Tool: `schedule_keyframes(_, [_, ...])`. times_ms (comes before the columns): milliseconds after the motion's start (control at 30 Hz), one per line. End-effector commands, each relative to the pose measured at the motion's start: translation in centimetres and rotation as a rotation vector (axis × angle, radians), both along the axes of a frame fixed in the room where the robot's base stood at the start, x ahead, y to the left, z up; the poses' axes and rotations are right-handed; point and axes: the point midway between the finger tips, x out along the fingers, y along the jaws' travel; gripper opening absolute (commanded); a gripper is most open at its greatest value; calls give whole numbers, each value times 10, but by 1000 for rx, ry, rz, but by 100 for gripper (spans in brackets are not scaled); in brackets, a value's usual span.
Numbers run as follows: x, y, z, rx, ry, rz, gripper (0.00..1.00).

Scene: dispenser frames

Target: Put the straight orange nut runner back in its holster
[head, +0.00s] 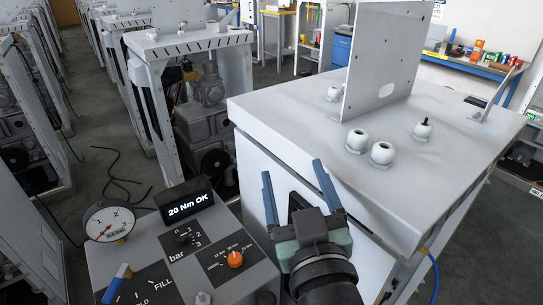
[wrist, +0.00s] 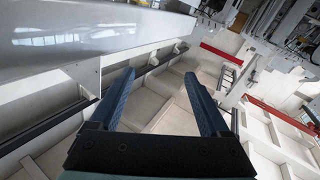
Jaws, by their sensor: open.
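I cannot make out a straight orange nut runner or its holster in either view. My gripper (head: 294,171) is open and empty in the head view, beside the left face of the large grey cabinet (head: 270,110). Its two blue fingers point up and away from me, clearly apart. In the wrist view my gripper (wrist: 159,76) also shows open, with nothing between the fingers and pale panels and ledges beyond.
Left of my gripper stands a control box (head: 135,268) with an orange knob (head: 235,259), a pressure gauge (head: 108,223) and a display (head: 184,200) reading "20 Nm OK". The cabinet top carries an upright plate (head: 385,60) and several white round fittings (head: 382,153). Machine frames (head: 190,42) stand behind.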

Motion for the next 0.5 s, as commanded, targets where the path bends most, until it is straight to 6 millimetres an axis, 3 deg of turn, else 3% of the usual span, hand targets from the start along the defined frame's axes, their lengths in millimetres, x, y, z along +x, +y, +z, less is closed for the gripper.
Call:
schedule_keyframes(33, [0,8,58,11,-118,-14,80])
schedule_keyframes(100, [-10,16,124,47,-262,-36,80])
schedule_keyframes(200, [-37,26,204,110,-452,-49,80])
schedule_keyframes(333, [-75,32,269,181,-631,-50,80])
schedule_keyframes(400, [-90,34,288,207,-690,-46,80])
schedule_keyframes(500, [-100,34,300,226,-728,-45,80])
